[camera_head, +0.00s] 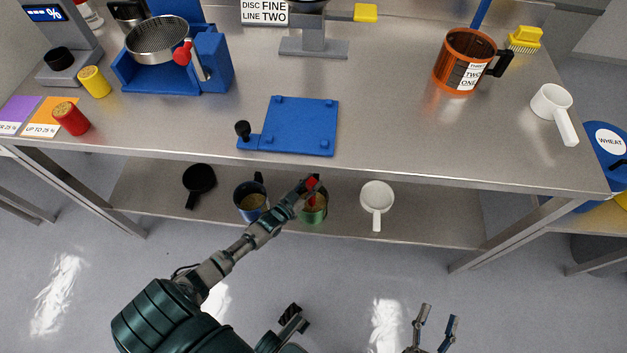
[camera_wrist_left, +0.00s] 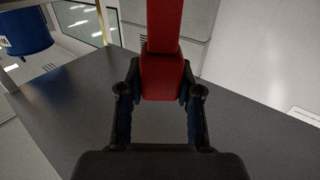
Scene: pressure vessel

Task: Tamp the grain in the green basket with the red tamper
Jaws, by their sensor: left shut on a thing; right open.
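My left gripper (camera_head: 306,188) is shut on the red tamper (camera_head: 313,183). The left wrist view shows the tamper's red handle (camera_wrist_left: 163,75) clamped between the two fingers. In the head view the gripper and tamper overlap the green basket (camera_head: 316,217), which has brown grain in it and appears at the lower shelf under the table's front edge. The tamper's lower end is over or inside the basket; I cannot tell whether it touches the grain. My right gripper (camera_head: 436,323) is open and empty at the bottom of the head view, clear of the table.
On the lower shelf (camera_head: 141,198) are a blue basket (camera_head: 247,212) with grain, a black scoop (camera_head: 200,177) and a white scoop (camera_head: 377,192). The steel tabletop (camera_head: 400,130) overhangs behind the left gripper. A blue plate (camera_head: 303,125) lies on it near the front edge.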

